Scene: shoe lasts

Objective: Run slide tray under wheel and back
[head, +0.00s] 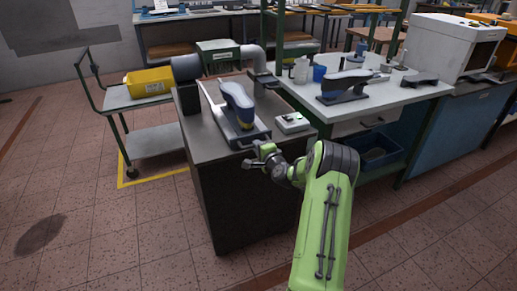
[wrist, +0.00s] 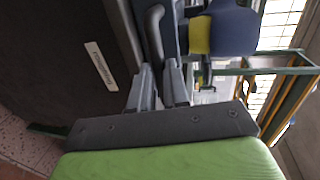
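The machine (head: 237,98) has a blue rounded body with a yellow part low at its front. It stands on a dark cabinet in the head view, and its blue and yellow show in the wrist view (wrist: 228,30). The slide tray (head: 253,137) is a grey plate beneath it, near the cabinet's front edge. The wheel cannot be made out clearly. My gripper (head: 254,157) is just in front of the cabinet edge. In the wrist view its fingers (wrist: 160,75) have a gap between them, close to a grey curved handle (wrist: 152,28). Contact with the handle cannot be told.
A small light control box (head: 292,122) sits right of the machine on the cabinet (head: 245,190). A white-topped bench (head: 375,100) with bottles and another shoe last stands to the right. The tiled floor ahead is clear.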

